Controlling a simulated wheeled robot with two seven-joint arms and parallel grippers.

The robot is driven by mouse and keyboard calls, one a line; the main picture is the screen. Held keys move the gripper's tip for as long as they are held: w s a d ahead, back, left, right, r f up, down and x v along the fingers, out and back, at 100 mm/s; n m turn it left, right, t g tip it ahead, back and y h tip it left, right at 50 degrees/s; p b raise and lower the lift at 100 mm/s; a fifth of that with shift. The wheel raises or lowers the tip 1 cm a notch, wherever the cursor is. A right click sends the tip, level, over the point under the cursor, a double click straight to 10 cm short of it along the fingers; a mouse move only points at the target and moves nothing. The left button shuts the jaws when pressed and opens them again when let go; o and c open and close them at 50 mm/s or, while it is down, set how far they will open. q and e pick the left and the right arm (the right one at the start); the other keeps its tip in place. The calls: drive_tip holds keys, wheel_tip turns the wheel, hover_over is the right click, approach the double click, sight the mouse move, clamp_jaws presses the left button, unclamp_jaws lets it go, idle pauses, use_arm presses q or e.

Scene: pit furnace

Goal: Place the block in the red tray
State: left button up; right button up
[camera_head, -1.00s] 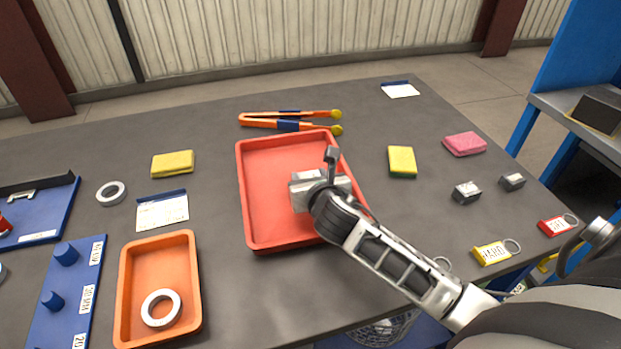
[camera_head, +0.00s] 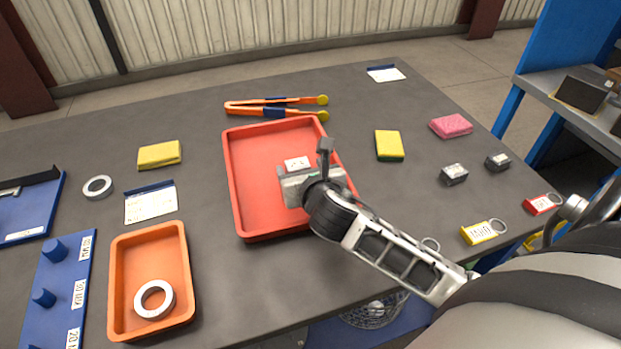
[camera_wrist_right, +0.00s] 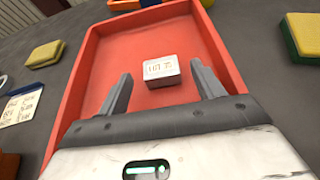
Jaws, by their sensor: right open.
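The block (camera_head: 297,163) is small and grey with a whitish, marked top. It is inside the red tray (camera_head: 232,190) and appears to lie on its floor; it also shows in the right wrist view (camera_wrist_right: 161,71). My right gripper (camera_head: 300,184) is over the tray's right half, pointing down. In the right wrist view its two fingers stand apart on either side of the block, with gaps showing between them and it. The gripper body hides part of the block in the head view. My left gripper is not in view.
Orange-handled tongs (camera_head: 275,107) lie behind the tray. A yellow-green sponge (camera_head: 389,145), a pink sponge (camera_head: 451,126) and two dark blocks (camera_head: 454,174) lie to the right. An orange tray (camera_head: 118,290) with a ring (camera_head: 141,302) stands front left.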

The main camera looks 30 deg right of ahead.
drive_tip(key=v, duration=0.8)
drive_tip(key=shift+s+a+r, duration=0.1)
drive_tip(key=shift+s, duration=0.2)
